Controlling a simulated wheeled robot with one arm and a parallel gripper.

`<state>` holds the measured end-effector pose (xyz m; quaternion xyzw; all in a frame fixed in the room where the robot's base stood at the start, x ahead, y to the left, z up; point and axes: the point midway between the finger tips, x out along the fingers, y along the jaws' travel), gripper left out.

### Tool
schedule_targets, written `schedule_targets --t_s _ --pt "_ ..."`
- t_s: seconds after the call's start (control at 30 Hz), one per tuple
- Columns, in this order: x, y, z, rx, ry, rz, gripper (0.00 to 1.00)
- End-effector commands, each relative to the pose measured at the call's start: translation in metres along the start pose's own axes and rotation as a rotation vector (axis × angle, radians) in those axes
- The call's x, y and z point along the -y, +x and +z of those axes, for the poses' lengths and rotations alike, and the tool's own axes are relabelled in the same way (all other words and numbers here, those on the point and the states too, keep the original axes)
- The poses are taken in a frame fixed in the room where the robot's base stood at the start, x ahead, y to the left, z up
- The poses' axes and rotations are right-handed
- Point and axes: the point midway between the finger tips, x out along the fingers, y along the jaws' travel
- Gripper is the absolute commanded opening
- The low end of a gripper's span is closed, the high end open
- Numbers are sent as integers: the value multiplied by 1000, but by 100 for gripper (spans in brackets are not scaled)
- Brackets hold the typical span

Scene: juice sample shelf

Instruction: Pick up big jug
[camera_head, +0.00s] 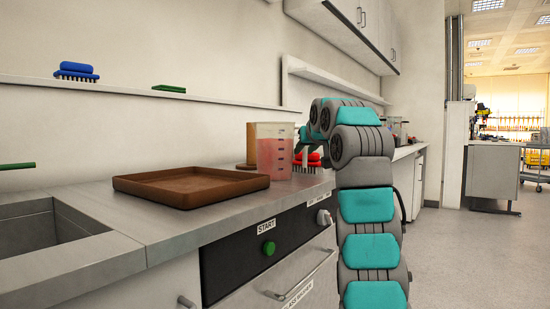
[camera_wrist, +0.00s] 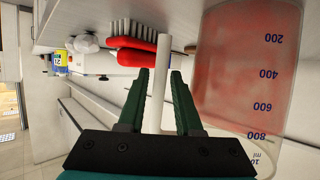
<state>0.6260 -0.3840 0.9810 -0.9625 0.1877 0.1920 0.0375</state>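The big jug (camera_head: 273,156) is a clear measuring container with reddish contents. It stands upright on the counter beside the brown tray. In the wrist view, which is upside down, the jug (camera_wrist: 248,75) fills the right side, with dark volume marks. A pale upright bar, apparently the jug's handle (camera_wrist: 160,85), lies between the green fingers of my gripper (camera_wrist: 160,73). Gaps show on both sides of the bar, so the gripper looks open around it. In the head view my gripper (camera_head: 303,139) is at the jug's right side, its fingers partly hidden by my arm.
A brown tray (camera_head: 150,184) lies left of the jug, with a sink (camera_head: 45,230) farther left. A red brush (camera_head: 312,157) lies close behind my gripper; it also shows in the wrist view (camera_wrist: 137,56). A wall shelf (camera_head: 215,100) holds a blue brush (camera_head: 77,70).

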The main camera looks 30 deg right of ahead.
Motion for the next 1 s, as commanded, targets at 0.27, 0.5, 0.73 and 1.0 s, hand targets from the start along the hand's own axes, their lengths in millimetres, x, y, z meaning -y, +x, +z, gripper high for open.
schedule_targets --t_s 0.27,0.5,0.73,1.0 --pt "0 -1 0 -1 0 1 21" --pt "0 -1 0 -1 0 1 0" --pt "0 -1 0 -1 0 1 0" --pt "0 -1 0 0 0 1 0"
